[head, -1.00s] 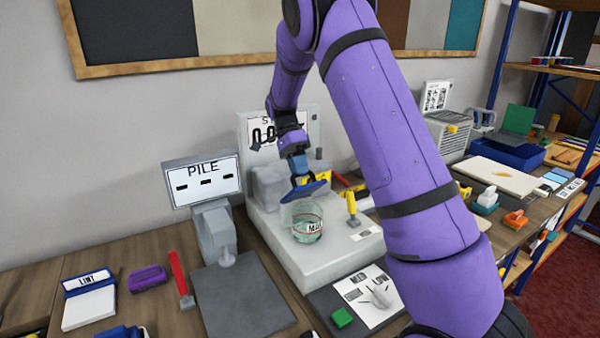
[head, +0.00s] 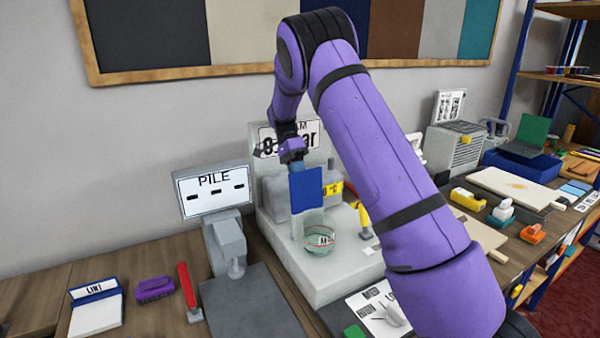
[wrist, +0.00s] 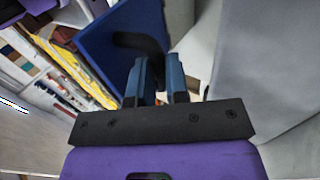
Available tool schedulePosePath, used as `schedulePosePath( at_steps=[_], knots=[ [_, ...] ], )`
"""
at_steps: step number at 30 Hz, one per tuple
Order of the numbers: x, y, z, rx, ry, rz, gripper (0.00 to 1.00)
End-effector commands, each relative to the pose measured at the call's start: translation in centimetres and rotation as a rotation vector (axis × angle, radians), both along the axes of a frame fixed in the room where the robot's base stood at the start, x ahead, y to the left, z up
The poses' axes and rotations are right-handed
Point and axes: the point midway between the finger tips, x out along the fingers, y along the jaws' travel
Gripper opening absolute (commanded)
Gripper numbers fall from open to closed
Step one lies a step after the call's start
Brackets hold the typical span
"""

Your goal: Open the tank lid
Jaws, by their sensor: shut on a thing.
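The tank (head: 321,243) is a clear glass vessel with greenish liquid and a printed label, set in the pale grey machine. Its blue lid (head: 306,190) stands upright above the tank's back left rim, so the tank's top is uncovered. My gripper (head: 295,162) is at the lid's upper edge. In the wrist view, my gripper's blue fingers (wrist: 155,75) are shut on a dark handle (wrist: 143,42) on the blue lid (wrist: 100,40). The hinge is hidden.
The grey machine (head: 340,275) carries a gauge panel behind my arm and a yellow lever (head: 364,218) right of the tank. A PILE display (head: 214,189) stands to the left.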

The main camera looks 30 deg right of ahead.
Motion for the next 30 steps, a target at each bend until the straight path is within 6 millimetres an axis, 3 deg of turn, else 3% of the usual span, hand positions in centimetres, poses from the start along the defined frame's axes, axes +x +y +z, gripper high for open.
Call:
schedulePosePath(
  at_steps=[19, 20, 23, 30],
  knots=[
    [0.27, 0.27, -0.64, 0.006, 0.009, 0.003, 0.0],
    [0.27, 0.27, -0.63, 0.006, 0.009, 0.003, 0.19],
    [0.3, 0.23, -0.56, 0.005, 0.007, 0.002, 0.4],
    [0.37, 0.14, -0.39, 0.003, 0.004, 0.001, 0.4]
  ],
)
